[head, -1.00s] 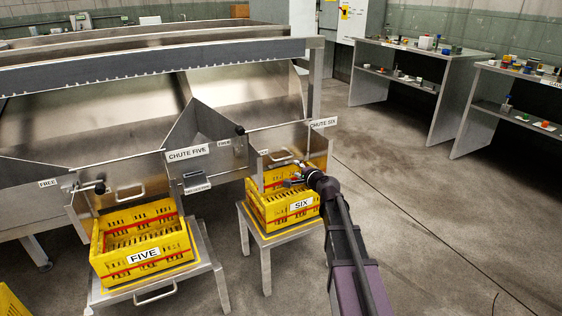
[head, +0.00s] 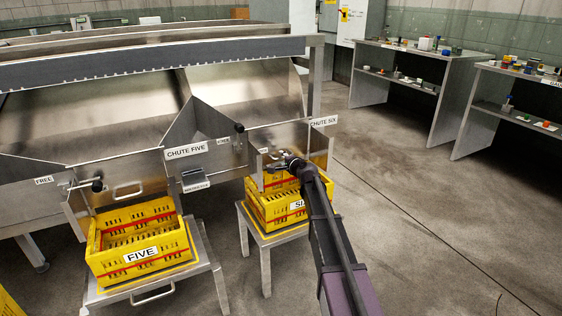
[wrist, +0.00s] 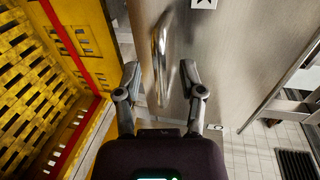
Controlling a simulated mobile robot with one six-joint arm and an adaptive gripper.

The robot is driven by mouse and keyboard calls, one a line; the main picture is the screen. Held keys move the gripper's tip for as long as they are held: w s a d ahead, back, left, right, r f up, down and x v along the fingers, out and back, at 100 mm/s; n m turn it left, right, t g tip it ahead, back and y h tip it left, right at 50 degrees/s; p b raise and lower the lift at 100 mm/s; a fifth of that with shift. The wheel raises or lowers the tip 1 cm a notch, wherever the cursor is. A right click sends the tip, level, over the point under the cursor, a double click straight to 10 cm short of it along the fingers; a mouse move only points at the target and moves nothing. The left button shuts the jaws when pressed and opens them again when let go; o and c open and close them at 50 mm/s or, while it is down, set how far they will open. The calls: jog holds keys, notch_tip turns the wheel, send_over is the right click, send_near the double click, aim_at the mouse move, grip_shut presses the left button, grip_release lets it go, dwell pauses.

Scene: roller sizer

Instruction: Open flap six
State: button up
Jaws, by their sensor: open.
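My gripper (head: 280,161) is at the flap's front. In the wrist view, my gripper (wrist: 163,75) is open, with one finger on each side of the handle's near end. I cannot tell whether either finger touches it. In the head view, my gripper mostly hides the handle.
Crate six stands on a small steel table, close below my gripper. To its left are chute five's flap (head: 115,192) with a handle and the yellow crate five (head: 140,262). Workbenches (head: 410,60) stand at the back right. The floor (head: 430,220) between is clear.

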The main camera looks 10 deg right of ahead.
jog(key=shift+w+a+f, duration=0.15)
jog(key=shift+w+a, duration=0.05)
jog(key=shift+w, duration=0.4)
jog(key=shift+a, duration=0.1)
grip_shut()
jog(key=shift+d, duration=0.2)
